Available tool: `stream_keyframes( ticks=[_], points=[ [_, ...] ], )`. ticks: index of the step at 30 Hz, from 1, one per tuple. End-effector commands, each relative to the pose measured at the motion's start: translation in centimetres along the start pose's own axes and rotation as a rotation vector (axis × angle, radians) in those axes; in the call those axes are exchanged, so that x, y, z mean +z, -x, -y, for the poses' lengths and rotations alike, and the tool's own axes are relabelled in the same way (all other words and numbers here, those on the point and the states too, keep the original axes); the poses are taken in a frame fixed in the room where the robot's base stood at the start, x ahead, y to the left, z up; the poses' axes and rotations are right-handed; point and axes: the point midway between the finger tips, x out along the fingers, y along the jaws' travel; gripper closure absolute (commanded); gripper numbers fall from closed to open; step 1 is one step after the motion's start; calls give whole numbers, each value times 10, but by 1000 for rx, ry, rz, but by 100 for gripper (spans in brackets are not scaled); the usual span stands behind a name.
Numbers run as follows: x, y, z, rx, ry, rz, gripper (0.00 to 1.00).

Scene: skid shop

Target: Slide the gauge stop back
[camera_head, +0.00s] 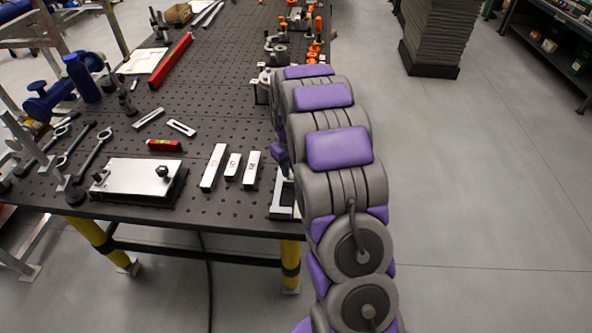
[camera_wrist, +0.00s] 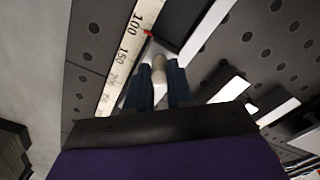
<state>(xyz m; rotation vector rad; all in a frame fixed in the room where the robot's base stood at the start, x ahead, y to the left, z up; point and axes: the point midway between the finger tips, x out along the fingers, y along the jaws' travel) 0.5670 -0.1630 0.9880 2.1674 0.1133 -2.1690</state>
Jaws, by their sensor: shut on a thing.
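In the wrist view, my gripper (camera_wrist: 159,72) is closed around a pale beige knob (camera_wrist: 158,64), one dark blue finger on each side. The knob appears to belong to the gauge stop, whose light grey body (camera_wrist: 150,49) shows just past the fingers. A red pointer (camera_wrist: 148,33) at the stop lies beside a cream scale (camera_wrist: 127,50), between the 100 mark and the 150 mark. In the head view my arm hides the gripper and the stop. A pale metal piece (camera_head: 283,192) shows at the table's right edge there.
Open floor (camera_head: 470,180) lies to the right.

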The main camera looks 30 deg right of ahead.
Motion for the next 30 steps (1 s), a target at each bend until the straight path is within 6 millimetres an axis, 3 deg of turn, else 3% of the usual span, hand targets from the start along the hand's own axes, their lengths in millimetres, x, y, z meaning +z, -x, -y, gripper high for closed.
stream_keyframes(
  ticks=[30],
  points=[
    [-24,0,-21,-1,0,1,96]
  ],
)
